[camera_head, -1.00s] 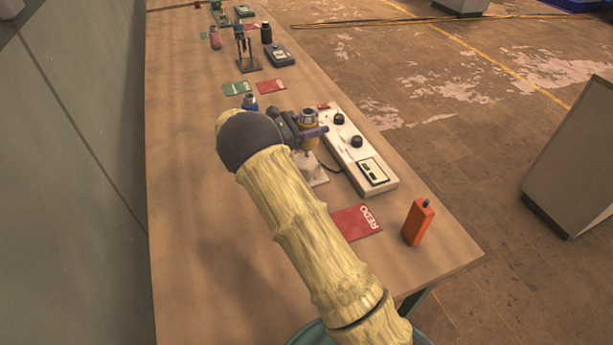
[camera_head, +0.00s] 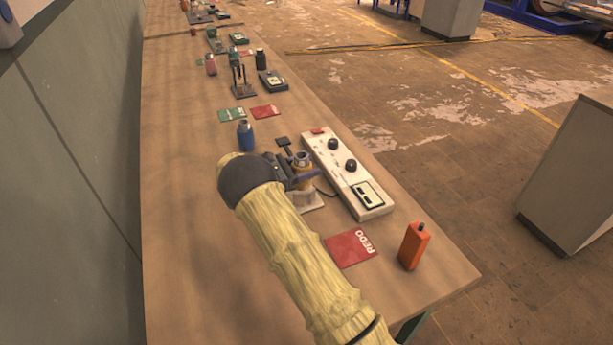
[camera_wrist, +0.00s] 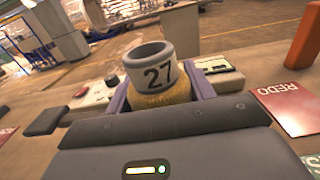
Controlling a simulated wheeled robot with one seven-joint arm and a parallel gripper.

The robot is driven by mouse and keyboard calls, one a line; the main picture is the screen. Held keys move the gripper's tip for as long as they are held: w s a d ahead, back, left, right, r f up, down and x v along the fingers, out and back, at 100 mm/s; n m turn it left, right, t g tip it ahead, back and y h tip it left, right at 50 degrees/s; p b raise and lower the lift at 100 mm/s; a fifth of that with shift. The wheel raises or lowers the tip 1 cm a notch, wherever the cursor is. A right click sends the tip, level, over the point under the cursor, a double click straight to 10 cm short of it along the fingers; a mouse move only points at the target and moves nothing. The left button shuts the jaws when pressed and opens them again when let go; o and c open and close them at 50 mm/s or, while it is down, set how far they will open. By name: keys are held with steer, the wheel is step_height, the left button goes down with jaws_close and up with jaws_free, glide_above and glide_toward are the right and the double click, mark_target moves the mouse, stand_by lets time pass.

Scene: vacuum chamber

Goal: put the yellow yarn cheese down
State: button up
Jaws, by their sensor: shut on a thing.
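The yellow yarn cheese (camera_head: 303,171) is wound on a grey tube marked 27. It is upright between the fingers of my gripper (camera_head: 304,175), which is shut on it. In the wrist view the cheese (camera_wrist: 163,92) stands between the two purple-grey fingers (camera_wrist: 164,98), its tube top clear of them. In the head view it is just above or on a small white stand (camera_head: 308,202). My gripper hides part of the stand, so I cannot tell whether the cheese touches it.
A white instrument box (camera_head: 346,172) with black knobs stands close to the right. A blue bottle (camera_head: 245,136) and a green card (camera_head: 232,115) are farther back. The table's left side is clear.

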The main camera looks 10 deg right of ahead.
steer(key=shift+f, duration=1.8)
steer(key=shift+f, duration=0.15)
steer(key=o, duration=0.7)
steer(key=shift+o, duration=0.2)
steer(key=shift+r, duration=0.2)
steer(key=shift+s+a+f, duration=0.1)
steer(key=shift+a, duration=0.25)
steer(key=a, duration=0.3)
steer(key=s+a+b, duration=0.1)
steer(key=a, duration=0.3)
steer(key=s+a, duration=0.1)
steer(key=a, duration=0.3)
steer(key=shift+s+b, duration=0.1)
steer(key=shift+b, duration=0.3)
